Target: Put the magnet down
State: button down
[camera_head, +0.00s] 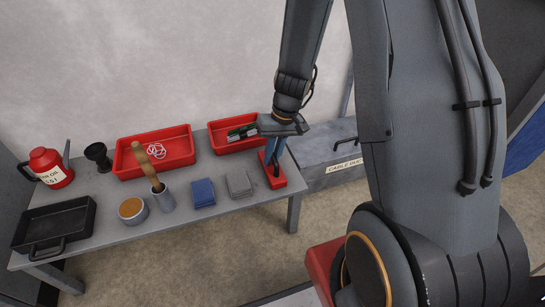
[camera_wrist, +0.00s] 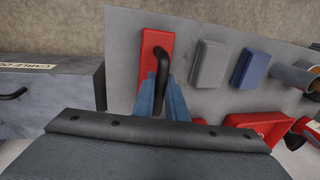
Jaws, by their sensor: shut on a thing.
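The magnet is a red block with a black handle (camera_head: 281,182), at the right end of the grey table (camera_head: 222,208). It also shows in the wrist view (camera_wrist: 150,45), near the table's edge. My gripper (camera_head: 273,160) comes down over it from above, and its blue fingers (camera_wrist: 162,88) are shut on the black handle. The magnet's red base looks flat and level, at or very close to the table top. Whether it touches the table I cannot tell. My fingers hide part of the handle.
Left of the magnet lie a grey folded cloth (camera_head: 239,184) and a blue one (camera_head: 202,193). Behind stand a small red tray (camera_head: 222,147) and a larger red tray (camera_head: 126,160) with white rings. A grey box (camera_head: 330,165) stands beyond the table's right end.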

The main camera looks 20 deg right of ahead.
jog(key=shift+f, duration=0.1)
jog(key=c, duration=1.8)
grip_release()
jog(key=shift+o, duration=0.2)
jog(key=p+v, duration=0.5)
jog(key=v, duration=0.7)
jog(key=s+a+r+n, duration=0.2)
jog(key=s+a+r, duration=0.25)
jog(key=a, duration=0.35)
jog(key=s+a+r+n, duration=0.1)
jog(key=s+a+r, duration=0.35)
jog(key=a, duration=0.35)
jog(key=s+a+r+n, duration=0.1)
jog(key=s+a+n, duration=0.1)
jog(key=s, duration=0.5)
jog(key=s+a+r+n+h, duration=0.1)
jog(key=s+a+r, duration=0.1)
jog(key=s+a, duration=0.3)
jog(key=s, duration=0.3)
jog(key=shift+s+a+r+n, duration=0.2)
jog(key=shift+s+r+n, duration=0.1)
jog(key=shift+n, duration=0.1)
